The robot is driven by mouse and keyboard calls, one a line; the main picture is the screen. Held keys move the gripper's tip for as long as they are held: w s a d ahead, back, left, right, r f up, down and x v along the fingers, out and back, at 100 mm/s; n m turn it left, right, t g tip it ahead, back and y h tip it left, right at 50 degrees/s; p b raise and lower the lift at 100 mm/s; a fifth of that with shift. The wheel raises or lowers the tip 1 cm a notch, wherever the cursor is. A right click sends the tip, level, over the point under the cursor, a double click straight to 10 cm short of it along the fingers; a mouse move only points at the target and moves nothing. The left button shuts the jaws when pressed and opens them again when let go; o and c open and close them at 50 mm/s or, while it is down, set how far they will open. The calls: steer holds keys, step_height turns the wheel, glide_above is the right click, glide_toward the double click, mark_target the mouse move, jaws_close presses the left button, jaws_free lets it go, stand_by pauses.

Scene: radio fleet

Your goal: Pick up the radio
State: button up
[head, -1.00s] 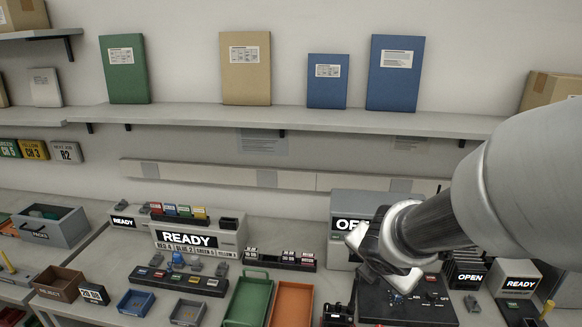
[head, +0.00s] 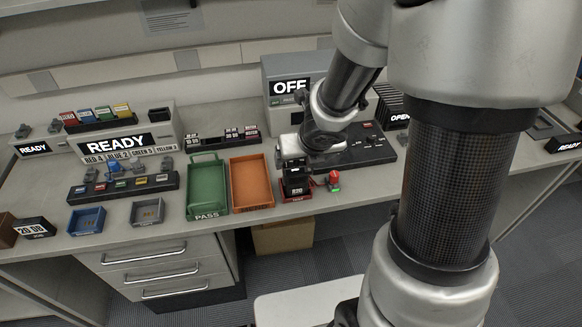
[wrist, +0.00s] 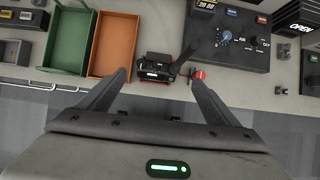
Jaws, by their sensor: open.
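The radio (head: 296,184) is a small black unit with a pale label. It stands near the front edge of the bench, right of the orange tray, with a red base under it. In the wrist view the radio (wrist: 158,68) lies ahead, between the lines of my two fingers. My gripper (wrist: 159,80) is open with nothing between its fingers. In the head view my gripper (head: 292,160) is just above the radio and hides its upper part. I cannot tell whether they touch.
The green PASS tray (head: 207,187) and orange tray (head: 251,182) are on the left. A black control panel (head: 360,150) lies behind, before a grey box reading OFF (head: 291,86).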

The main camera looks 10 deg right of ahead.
mark_target(296, 171)
steer(key=b+x, duration=0.2)
steer(key=x, duration=0.3)
steer(key=shift+w+f+b, duration=0.15)
steer(key=shift+f+b, duration=0.15)
steer(key=shift+b, duration=0.05)
steer(key=b+x, duration=0.3)
steer(key=x, duration=0.1)
steer(key=shift+s+a+f, duration=0.2)
steer(key=shift+a+f, duration=0.05)
steer(key=shift+a, duration=0.05)
steer(key=shift+w+f, duration=0.3)
steer(key=shift+f, duration=0.05)
steer(key=shift+r, duration=0.1)
steer(key=shift+c, duration=0.3)
